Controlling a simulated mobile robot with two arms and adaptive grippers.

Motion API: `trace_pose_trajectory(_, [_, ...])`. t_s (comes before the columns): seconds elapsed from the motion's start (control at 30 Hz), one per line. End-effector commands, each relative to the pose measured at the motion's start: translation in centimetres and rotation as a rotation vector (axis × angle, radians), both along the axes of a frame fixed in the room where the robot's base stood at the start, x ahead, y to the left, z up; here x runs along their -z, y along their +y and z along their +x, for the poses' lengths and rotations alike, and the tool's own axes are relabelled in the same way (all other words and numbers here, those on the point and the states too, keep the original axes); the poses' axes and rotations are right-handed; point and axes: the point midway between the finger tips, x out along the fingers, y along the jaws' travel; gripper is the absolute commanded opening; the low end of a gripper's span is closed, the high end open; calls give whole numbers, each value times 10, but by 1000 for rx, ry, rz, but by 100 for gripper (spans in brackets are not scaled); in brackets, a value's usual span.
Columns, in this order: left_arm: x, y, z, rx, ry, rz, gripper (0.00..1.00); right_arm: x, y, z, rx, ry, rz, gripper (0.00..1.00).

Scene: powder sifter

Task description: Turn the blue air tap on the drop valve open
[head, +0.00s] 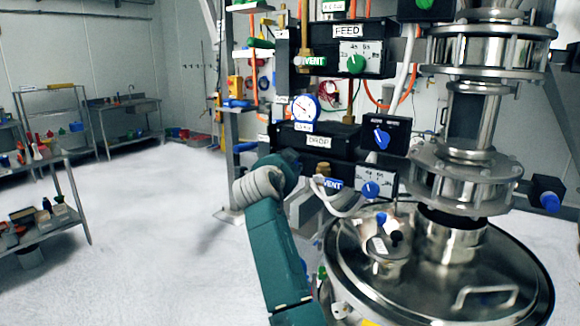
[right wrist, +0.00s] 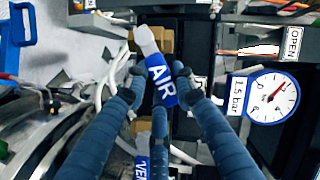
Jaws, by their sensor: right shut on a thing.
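The drop valve (head: 345,138) is a black box with a DROP label, in the middle of the head view. In the right wrist view the blue air tap (right wrist: 162,88) has a blue sleeve lettered AIR in white. My right gripper (right wrist: 158,76) is shut on this tap, one finger on each side of the sleeve. In the head view my teal right arm rises from the bottom to the valve's left side and hides the fingers; I cannot make out the air tap there. The blue vent tap (head: 328,183) is just below the drop valve. My left gripper is not in view.
A pressure gauge (head: 305,107) sits above the drop valve; the right wrist view shows it beside the right finger (right wrist: 272,97). The feed valve (head: 318,35) is higher up. A steel vessel lid (head: 480,275) fills the lower right.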

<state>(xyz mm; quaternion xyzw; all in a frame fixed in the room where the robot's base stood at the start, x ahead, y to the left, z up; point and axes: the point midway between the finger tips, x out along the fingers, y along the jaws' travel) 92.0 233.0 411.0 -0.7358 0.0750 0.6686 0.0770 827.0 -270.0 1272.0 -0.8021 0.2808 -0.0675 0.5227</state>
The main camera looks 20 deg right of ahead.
Motion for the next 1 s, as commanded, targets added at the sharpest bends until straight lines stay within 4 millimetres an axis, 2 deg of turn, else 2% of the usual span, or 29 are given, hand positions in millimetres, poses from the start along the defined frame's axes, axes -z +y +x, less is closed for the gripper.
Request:
trace_pose_trajectory(0.03, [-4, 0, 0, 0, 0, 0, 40, -6, -1, 1, 2, 14, -15, 0])
trace_pose_trajectory(0.2, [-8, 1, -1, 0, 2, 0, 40, -9, -1, 2, 3, 62, -54, 0])
trace_pose_trajectory(0.77, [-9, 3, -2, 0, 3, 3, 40, -11, -1, 2, 5, 86, -77, 0])
trace_pose_trajectory(0.8, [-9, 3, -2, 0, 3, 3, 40, -11, -1, 2, 5, 86, -77, 31])
trace_pose_trajectory(0.87, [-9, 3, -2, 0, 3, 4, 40, -10, -1, 2, 5, 86, -77, 43])
trace_pose_trajectory(0.9, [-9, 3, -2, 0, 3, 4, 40, -10, -1, 2, 4, 86, -77, 46])
trace_pose_trajectory(1.0, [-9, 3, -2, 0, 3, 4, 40, -9, 0, 2, 2, 88, -76, 46])
